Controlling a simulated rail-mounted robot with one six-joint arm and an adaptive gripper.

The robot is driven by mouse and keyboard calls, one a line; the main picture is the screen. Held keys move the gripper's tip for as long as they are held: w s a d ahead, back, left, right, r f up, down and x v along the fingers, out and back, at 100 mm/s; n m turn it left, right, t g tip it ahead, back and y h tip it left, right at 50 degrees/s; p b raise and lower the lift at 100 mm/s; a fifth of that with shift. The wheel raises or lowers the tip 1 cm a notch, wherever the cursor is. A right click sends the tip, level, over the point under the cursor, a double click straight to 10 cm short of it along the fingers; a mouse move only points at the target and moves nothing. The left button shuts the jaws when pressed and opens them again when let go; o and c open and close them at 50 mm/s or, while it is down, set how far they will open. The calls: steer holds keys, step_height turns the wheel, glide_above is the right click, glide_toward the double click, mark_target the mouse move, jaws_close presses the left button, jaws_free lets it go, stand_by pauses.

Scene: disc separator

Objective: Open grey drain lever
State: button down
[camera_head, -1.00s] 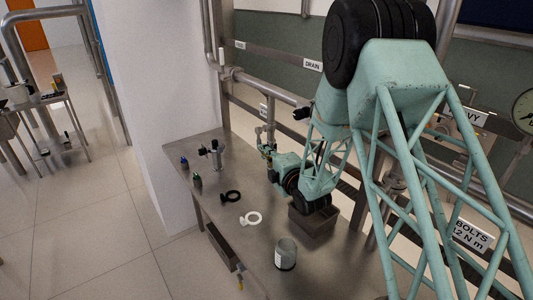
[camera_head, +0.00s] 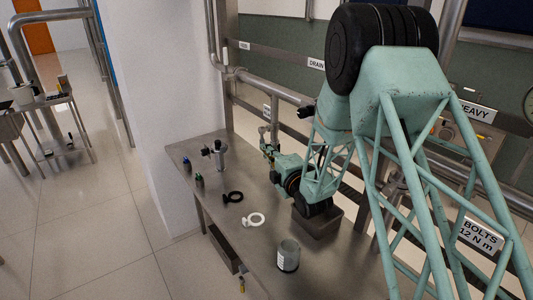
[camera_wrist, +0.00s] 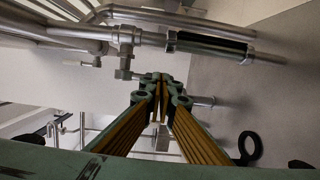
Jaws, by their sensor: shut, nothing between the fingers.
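My gripper (camera_head: 267,151) is above the back of the steel table, close to the wall pipework. In the wrist view its fingertips (camera_wrist: 160,82) are together and empty. Beyond them runs a steel pipe with a valve fitting (camera_wrist: 126,45) and a downward branch. A small pale handle (camera_wrist: 90,62) sticks out left of that branch, apart from the fingers. I cannot tell for certain whether it is the grey drain lever. In the head view a DRAIN label (camera_head: 316,63) is on the wall rail, above the horizontal pipe (camera_head: 275,92).
A white column (camera_head: 165,100) stands left of the table. Wall pipes and rails crowd the gripper's far side.

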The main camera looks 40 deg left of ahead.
steer(key=shift+w+a+f+y+b, duration=0.1)
steer(key=shift+a+y+b, duration=0.2)
steer(key=shift+b, duration=0.65)
steer(key=shift+w+r+b, duration=0.1)
steer(key=shift+r+b, duration=0.2)
steer(key=shift+d+f, duration=0.1)
steer(key=b+v, duration=0.2)
steer(key=v, duration=1.2)
steer(key=shift+s+f, duration=0.2)
steer(key=shift+f, duration=0.05)
steer(key=shift+w, duration=0.1)
stand_by(0.3)
